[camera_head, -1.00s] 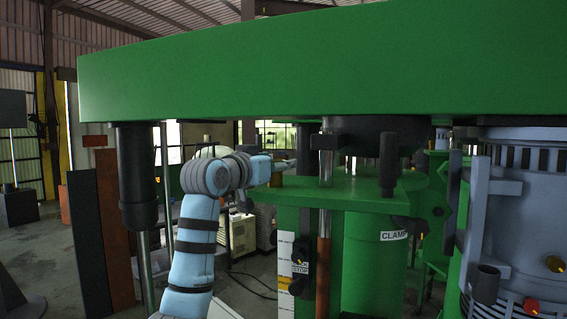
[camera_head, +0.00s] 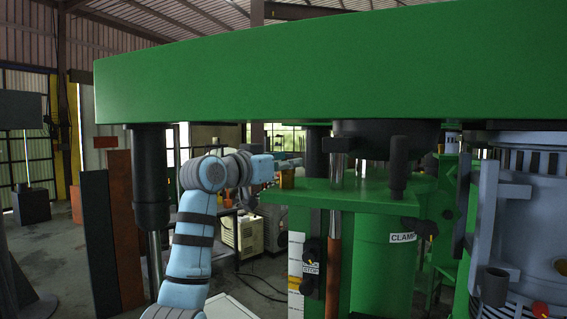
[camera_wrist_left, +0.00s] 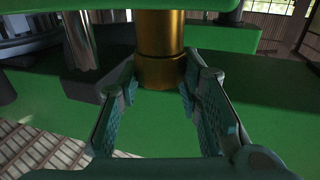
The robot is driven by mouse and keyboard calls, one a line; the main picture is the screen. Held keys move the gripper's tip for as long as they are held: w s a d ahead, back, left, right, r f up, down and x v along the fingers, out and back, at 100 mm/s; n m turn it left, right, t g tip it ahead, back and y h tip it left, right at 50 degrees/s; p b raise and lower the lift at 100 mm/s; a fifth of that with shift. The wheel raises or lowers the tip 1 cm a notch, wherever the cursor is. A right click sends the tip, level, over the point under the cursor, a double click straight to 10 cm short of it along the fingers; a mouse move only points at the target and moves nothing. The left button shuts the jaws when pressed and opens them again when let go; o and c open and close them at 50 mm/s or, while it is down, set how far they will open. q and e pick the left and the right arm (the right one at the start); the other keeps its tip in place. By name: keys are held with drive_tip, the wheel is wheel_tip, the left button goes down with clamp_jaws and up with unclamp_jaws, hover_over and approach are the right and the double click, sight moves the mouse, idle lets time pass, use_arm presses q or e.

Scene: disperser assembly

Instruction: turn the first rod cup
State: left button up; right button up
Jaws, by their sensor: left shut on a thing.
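The rod cup, a brass-coloured cylinder, shows upright in the left wrist view (camera_wrist_left: 160,45) and small in the head view (camera_head: 287,179), at the left end of the green machine plate (camera_head: 345,195). My left gripper (camera_head: 292,163) reaches it from the left. In the left wrist view its two teal-padded fingers (camera_wrist_left: 159,82) stand either side of the cup's lower, wider part and are shut on it. The cup's far side is hidden. My right gripper is in neither view.
A thick green beam (camera_head: 330,70) spans above the arm. A black cylinder with a rod (camera_head: 150,180) stands left of my arm. A steel rod (camera_head: 335,170) and a dark handle (camera_head: 398,165) stand to the right of the cup.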

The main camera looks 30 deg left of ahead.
use_arm(q)
drive_tip(key=shift+w+f+m+g+h, duration=0.15)
drive_tip(key=shift+m+g+h, duration=0.5)
drive_tip(key=shift+m+h, duration=0.7)
drive_tip(key=shift+f+m+g+h, duration=0.15)
drive_tip(key=shift+m+g+h, duration=0.6)
drive_tip(key=shift+h, duration=1.1)
drive_tip(key=shift+m+h, duration=0.3)
drive_tip(key=shift+f, duration=0.1)
drive_tip(key=o, duration=1)
drive_tip(key=shift+w, duration=0.1)
drive_tip(key=shift+c, duration=0.2)
drive_tip(key=shift+o, duration=1)
drive_tip(key=shift+w+d, duration=0.15)
drive_tip(key=shift+w, duration=0.2)
drive_tip(key=v, duration=1.2)
drive_tip(key=shift+d, duration=0.1)
